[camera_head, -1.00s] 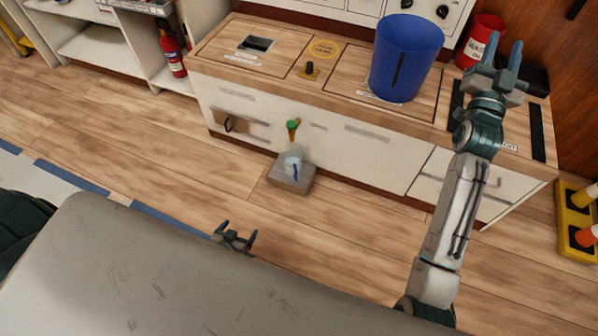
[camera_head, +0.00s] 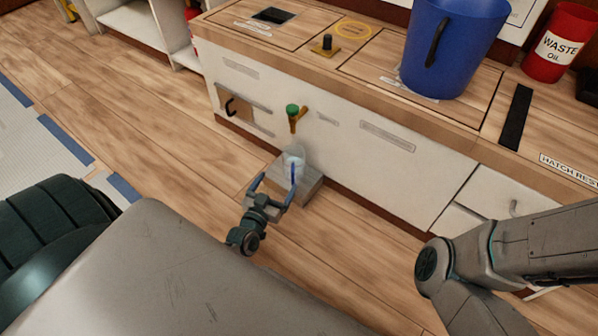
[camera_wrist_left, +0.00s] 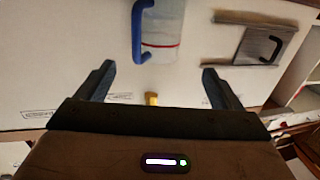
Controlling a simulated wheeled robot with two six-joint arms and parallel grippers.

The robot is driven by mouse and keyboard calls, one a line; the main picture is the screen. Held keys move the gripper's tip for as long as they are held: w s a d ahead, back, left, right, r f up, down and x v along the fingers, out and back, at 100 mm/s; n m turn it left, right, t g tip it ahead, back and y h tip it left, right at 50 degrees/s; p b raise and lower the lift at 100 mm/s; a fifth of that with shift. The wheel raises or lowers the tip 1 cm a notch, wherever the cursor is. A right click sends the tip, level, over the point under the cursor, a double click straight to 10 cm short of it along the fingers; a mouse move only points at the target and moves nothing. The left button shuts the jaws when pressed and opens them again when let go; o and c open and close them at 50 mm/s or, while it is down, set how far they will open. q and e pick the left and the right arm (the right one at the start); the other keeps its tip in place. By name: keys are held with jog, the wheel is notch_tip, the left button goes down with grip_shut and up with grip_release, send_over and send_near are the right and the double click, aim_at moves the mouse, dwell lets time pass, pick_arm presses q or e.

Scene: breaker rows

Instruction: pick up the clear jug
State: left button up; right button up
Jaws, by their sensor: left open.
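The clear jug (camera_head: 294,155) stands on a grey block (camera_head: 311,185) on the floor, below a green-topped brass tap (camera_head: 294,115). Its blue handle (camera_head: 293,172) faces my side. My left gripper (camera_head: 273,186) is open, just in front of the jug and low, with the right finger close to the handle in the picture. In the left wrist view the jug (camera_wrist_left: 166,28) with a red line and blue handle (camera_wrist_left: 138,32) shows beyond and between the open fingers. I cannot tell whether they touch it. My right arm is at the right; its gripper is out of frame.
The white cabinet front (camera_head: 345,140) stands close behind the jug. A plate with a black hook (camera_head: 234,106) is to its left. On the counter are a blue bucket (camera_head: 470,45) and a red waste oil can (camera_head: 560,50). Wooden floor (camera_head: 150,130) is open at left.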

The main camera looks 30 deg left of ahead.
aim_at(289, 165)
pick_arm(q)
jog(key=w, duration=0.3)
jog(key=w+b, duration=0.1)
jog(key=shift+w+a, duration=0.25)
jog(key=shift+a, duration=0.05)
jog(key=w+b, duration=0.1)
jog(key=w, duration=0.1)
jog(key=w+b, duration=0.1)
jog(key=w, duration=0.1)
jog(key=shift+w+a+f+b, duration=0.1)
jog(key=shift+a+f+b, duration=0.05)
jog(key=shift+f+b, duration=0.2)
jog(key=shift+w+r, duration=0.1)
jog(key=shift+w, duration=0.4)
jog(key=c, duration=1.2)
jog(key=shift+r, duration=0.1)
